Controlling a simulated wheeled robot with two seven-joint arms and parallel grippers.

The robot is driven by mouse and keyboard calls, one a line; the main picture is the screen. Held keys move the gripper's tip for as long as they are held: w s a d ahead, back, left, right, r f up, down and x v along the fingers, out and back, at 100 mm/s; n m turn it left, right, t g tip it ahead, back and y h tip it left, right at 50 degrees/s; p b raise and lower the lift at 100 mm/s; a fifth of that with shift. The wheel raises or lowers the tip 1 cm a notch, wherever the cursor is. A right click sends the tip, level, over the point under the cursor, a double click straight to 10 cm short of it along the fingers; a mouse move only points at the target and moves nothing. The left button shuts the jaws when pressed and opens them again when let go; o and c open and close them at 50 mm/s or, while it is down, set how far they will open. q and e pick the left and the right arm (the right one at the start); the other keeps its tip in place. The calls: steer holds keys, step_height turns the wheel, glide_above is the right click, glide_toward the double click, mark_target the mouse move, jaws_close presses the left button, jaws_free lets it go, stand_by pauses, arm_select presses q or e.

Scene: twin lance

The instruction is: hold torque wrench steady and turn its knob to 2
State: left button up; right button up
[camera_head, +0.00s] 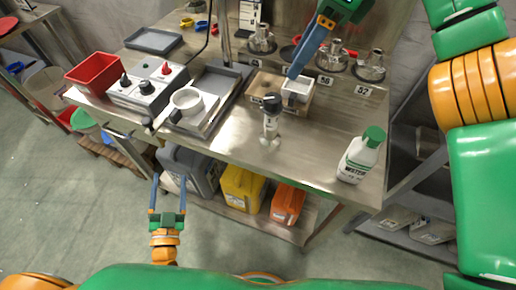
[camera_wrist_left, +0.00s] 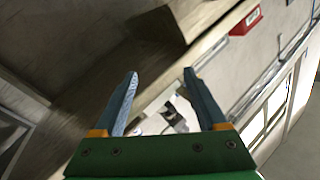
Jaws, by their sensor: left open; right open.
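An upright grey device with a dark knob (camera_head: 271,102) on top stands near the middle of the steel bench in the head view. I take it for the torque wrench (camera_head: 270,124); its knob markings are too small to read. My left gripper (camera_head: 168,183) is open and empty in front of the bench, low and to the left of the device. It also shows in the left wrist view (camera_wrist_left: 160,78) with nothing between its fingers. My right gripper (camera_head: 294,72) reaches in from the top right, open, its blue fingers overlapping in view, above and right of the knob and apart from it.
A white square cup (camera_head: 296,88) stands right behind the device. A white bottle with a green cap (camera_head: 361,158) stands on the right. The bench front (camera_head: 300,165) is clear.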

arm_select(q)
steer(key=w+d+r+t, duration=0.1)
steer(key=d+r+t, duration=0.1)
steer(key=d+r, duration=0.3)
steer(key=w+d+r+t, duration=0.1)
steer(key=d+r+t, duration=0.15)
steer(key=r, duration=0.55)
steer(key=n+g+h, duration=0.2)
steer(key=g+h, duration=0.3)
steer(key=g, duration=0.1)
glide_toward(270, 133)
steer(key=w, duration=0.5)
steer(key=shift+d, duration=0.15)
steer(key=w, duration=0.6)
steer(key=shift+w+d, duration=0.35)
steer(key=shift+d, duration=0.05)
jaws_close()
steer(key=shift+s+f, duration=0.1)
